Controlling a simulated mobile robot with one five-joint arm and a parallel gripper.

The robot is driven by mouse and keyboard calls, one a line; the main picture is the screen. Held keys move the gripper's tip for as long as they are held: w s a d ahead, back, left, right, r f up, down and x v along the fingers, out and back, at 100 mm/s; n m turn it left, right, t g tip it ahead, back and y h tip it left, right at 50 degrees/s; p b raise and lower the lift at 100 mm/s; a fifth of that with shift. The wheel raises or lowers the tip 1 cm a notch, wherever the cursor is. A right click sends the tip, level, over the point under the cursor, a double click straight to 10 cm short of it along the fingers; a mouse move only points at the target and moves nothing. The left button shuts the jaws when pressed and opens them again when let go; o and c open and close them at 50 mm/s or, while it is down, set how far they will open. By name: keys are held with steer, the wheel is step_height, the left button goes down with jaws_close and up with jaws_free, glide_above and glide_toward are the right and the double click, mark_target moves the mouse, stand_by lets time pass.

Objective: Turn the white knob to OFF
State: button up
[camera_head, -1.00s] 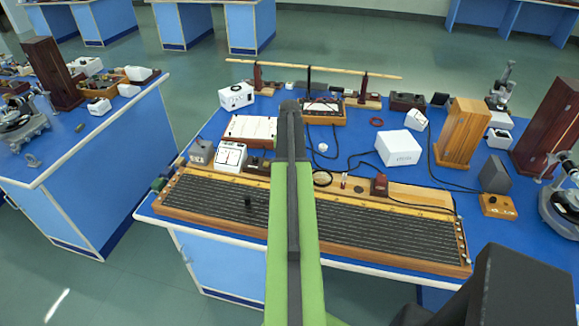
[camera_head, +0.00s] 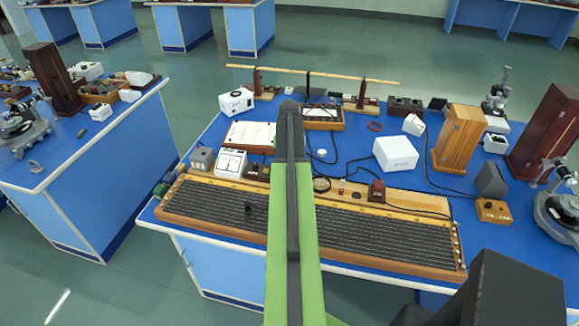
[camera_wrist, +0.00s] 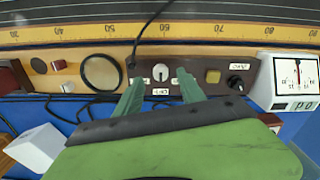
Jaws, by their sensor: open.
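The white knob (camera_wrist: 161,72) is a small round knob with a dark slot-like mark, on a dark brown panel (camera_wrist: 193,66) in the wrist view. White labels sit around it; the one below (camera_wrist: 160,91) seems to read OFF upside down. The mark appears roughly upright in the picture; which label it points to I cannot tell. My gripper (camera_wrist: 160,84) is open, its two green fingers reaching toward the panel on either side of the knob. Contact with the knob is not visible. In the head view my arm hides the gripper and knob.
A white meter (camera_wrist: 290,82) stands to the right. A magnifier ring (camera_wrist: 101,72) and cables lie left. A long ruled wire board (camera_head: 390,235) runs along the bench front.

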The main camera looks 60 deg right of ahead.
step_height(320, 180, up, 14)
steer(key=p, duration=1.2)
steer(key=shift+p, duration=0.35)
steer(key=shift+r, duration=0.1)
